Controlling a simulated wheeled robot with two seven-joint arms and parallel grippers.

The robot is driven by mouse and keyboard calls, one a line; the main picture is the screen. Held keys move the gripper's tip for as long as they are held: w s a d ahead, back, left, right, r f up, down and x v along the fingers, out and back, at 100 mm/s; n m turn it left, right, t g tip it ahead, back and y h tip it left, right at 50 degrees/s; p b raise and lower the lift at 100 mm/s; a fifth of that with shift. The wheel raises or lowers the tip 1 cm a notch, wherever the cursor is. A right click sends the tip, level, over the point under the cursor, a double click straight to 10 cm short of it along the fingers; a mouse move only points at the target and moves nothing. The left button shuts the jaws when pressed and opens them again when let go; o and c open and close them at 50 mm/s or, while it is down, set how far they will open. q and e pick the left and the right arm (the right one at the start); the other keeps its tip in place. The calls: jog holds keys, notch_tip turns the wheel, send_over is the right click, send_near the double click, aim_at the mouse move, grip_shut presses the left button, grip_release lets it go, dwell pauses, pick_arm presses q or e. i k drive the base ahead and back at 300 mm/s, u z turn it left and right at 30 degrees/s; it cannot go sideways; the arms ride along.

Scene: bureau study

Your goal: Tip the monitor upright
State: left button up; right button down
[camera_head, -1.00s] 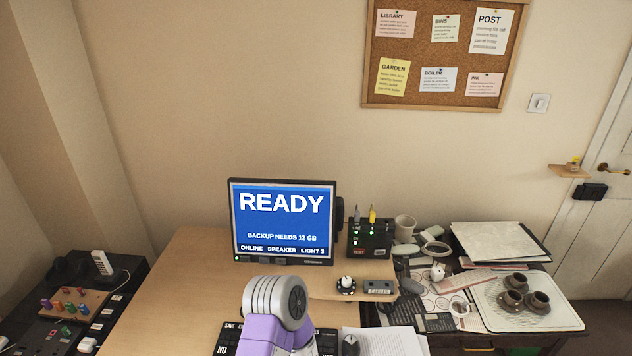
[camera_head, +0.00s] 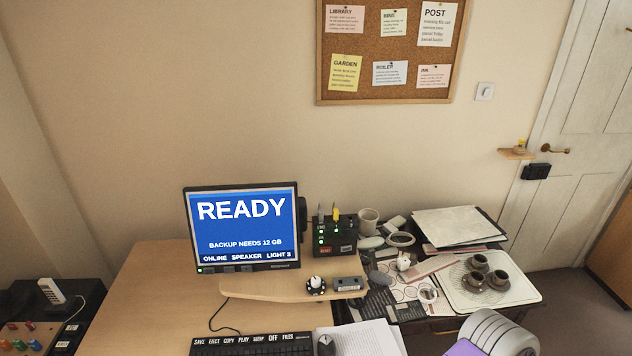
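The monitor (camera_head: 243,229) stands at the back of the wooden desk, near the wall, in the head view. It has a black frame and a lit blue screen that reads READY, with smaller lines of text below. It looks upright, with its screen facing me. Part of its back shows as a dark shape at its right edge; its base is hidden behind the small wooden shelf. Neither gripper is in view. Only a grey and purple link of my arm shows at the bottom right, apart from the monitor.
A wooden shelf (camera_head: 262,287) with a knob stands before the monitor. A keyboard (camera_head: 250,345), mouse (camera_head: 326,345) and paper (camera_head: 362,340) lie in front. A black box (camera_head: 335,236) stands to the right. A tray (camera_head: 520,293) with cups is farther right. Bare desk (camera_head: 150,290) lies left.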

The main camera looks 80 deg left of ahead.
aim_at(255, 224)
jog(key=z, duration=0.15)
jog(key=k, duration=1.25)
jog(key=u, duration=1.15)
